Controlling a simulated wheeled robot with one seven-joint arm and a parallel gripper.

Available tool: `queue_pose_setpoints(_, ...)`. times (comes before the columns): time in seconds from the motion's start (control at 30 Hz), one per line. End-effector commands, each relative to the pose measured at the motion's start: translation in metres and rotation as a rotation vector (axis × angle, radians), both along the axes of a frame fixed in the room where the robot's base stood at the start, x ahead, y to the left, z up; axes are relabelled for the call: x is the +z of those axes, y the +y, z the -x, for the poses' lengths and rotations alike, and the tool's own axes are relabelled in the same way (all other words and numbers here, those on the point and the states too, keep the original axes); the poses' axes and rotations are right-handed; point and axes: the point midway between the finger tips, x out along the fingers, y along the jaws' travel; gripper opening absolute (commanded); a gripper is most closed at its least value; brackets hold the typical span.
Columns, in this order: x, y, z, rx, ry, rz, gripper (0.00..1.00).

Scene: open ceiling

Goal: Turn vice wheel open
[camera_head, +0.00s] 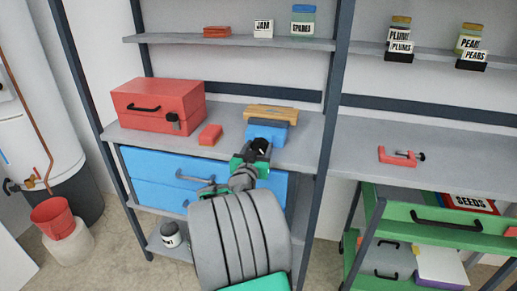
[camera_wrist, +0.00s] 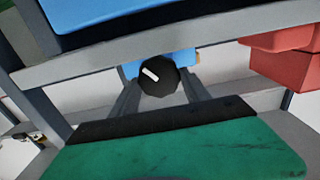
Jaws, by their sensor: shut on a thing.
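The blue vice (camera_head: 267,132) sits at the front edge of the grey workbench shelf, with a wooden piece (camera_head: 271,112) on top. Its black wheel (camera_head: 261,146) faces me and is partly hidden by my gripper in the head view. In the wrist view the round black wheel (camera_wrist: 158,77) carries a white mark tilted to one side. My gripper (camera_head: 256,152) is at the wheel. Its two dark fingers stand on either side of the wheel and are shut on it. Blue vice body (camera_wrist: 131,69) shows behind the wheel.
A red toolbox (camera_head: 157,105) and a small red block (camera_head: 210,135) stand left of the vice. Blue drawers (camera_head: 165,166) lie below the shelf. A grey upright post (camera_head: 327,130) stands close on the right. A red clamp (camera_head: 397,157) lies on the right shelf.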

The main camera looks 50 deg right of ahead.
Motion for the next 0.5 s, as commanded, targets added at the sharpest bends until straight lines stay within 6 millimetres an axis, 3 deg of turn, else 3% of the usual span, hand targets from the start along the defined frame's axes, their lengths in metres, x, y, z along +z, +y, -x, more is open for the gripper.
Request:
queue_pose_setpoints(0.23,-0.0001,0.0001,0.0000,0.000,0.000,0.000,0.14)
queue_pose_setpoints(0.5,-0.0006,0.0002,-0.0001,0.000,0.027,0.011,0.14)
